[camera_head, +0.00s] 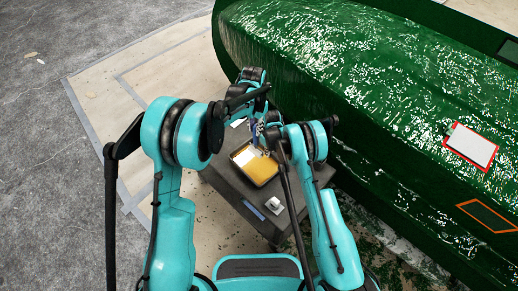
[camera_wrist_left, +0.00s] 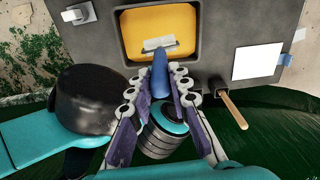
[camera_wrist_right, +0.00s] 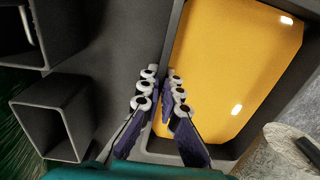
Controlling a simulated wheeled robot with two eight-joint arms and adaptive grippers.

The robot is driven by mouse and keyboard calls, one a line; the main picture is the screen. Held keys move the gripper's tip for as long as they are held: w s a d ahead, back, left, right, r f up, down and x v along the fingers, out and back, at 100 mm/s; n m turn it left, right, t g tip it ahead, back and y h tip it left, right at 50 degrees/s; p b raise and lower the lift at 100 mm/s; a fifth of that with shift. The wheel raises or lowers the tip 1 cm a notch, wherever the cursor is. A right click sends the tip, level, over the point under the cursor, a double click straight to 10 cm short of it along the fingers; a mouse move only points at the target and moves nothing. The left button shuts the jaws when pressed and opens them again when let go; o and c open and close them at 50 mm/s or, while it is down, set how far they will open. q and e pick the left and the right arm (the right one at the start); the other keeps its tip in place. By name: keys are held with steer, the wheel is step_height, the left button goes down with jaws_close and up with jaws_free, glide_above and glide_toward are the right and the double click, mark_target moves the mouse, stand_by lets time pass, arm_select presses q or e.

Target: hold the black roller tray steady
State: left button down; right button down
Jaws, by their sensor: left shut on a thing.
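The black roller tray (camera_head: 233,160) holds a yellow layer and sits on a dark grey cart top. It also shows in the left wrist view (camera_wrist_left: 119,36) and right wrist view (camera_wrist_right: 174,62). My left gripper (camera_head: 257,128) is shut on the blue handle of a tool (camera_wrist_left: 160,76), whose grey head (camera_wrist_left: 158,44) is over the yellow layer. My right gripper (camera_wrist_right: 161,76) is at the tray's side wall, with a fingertip on either side of it and a narrow gap between. Whether its fingers press on the wall is unclear. In the head view my arms hide part of the tray.
The dark grey cart (camera_head: 228,190) carries a small white-grey block (camera_head: 273,204). Open square holders (camera_wrist_right: 55,118) are beside the tray in the right wrist view. A glossy green hull mould (camera_head: 370,80) fills the right side. A red-edged clipboard (camera_head: 471,146) lies on it.

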mark_target(256, 140)
arm_select(q)
steer(key=s+n, duration=0.1)
steer(key=s+n+t, duration=0.1)
steer(key=s+n, duration=0.1)
steer(key=s+a+f+n+t, duration=0.1)
steer(key=n, duration=0.1)
steer(key=shift+s+a+h, duration=0.1)
steer(key=shift+s+h, duration=0.2)
steer(key=x, duration=0.8)
steer(key=shift+s+f, duration=0.25)
steer(key=shift+f, duration=0.15)
steer(key=shift+a, duration=0.15)
steer(key=shift+r, duration=0.1)
stand_by(0.5)
steer(key=w+v, duration=0.1)
steer(key=v, duration=0.5)
steer(key=shift+d+r, duration=0.25)
steer(key=shift+r, duration=0.1)
steer(key=shift+w+r, duration=0.1)
steer(key=shift+w, duration=0.05)
